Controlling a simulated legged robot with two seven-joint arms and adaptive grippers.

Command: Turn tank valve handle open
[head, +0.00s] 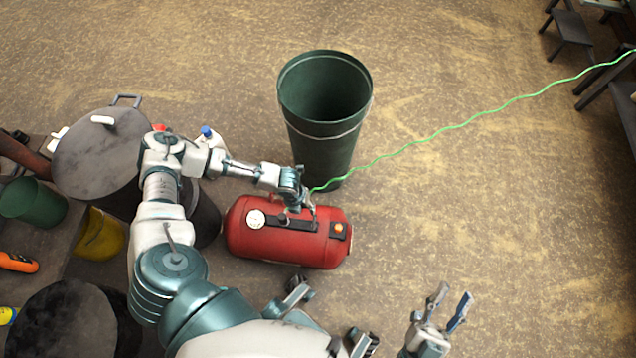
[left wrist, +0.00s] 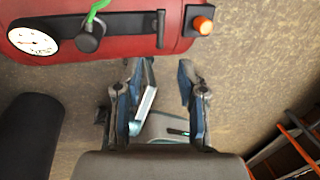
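The red tank (head: 255,243) lies on its side on the floor in the middle of the head view. It has a white gauge (head: 256,219) on a black panel and an orange knob (head: 339,228) at its right end. In the left wrist view, the orange knob (left wrist: 204,25) sits beside a thin black bar (left wrist: 160,29) and a black round fitting (left wrist: 90,38) with a green hose. I cannot tell which part is the valve handle. My left gripper (head: 301,211) is over the tank, its fingers apart and empty in the wrist view (left wrist: 158,90). My right gripper (head: 447,305) is open and empty, below right of the tank.
A green hose (head: 450,128) runs from the tank to the upper right. A dark green bin (head: 322,145) stands just behind the tank. Drums and a yellow container (head: 99,236) crowd the left. Dark steps (head: 568,27) stand at top right. The floor right of the tank is clear.

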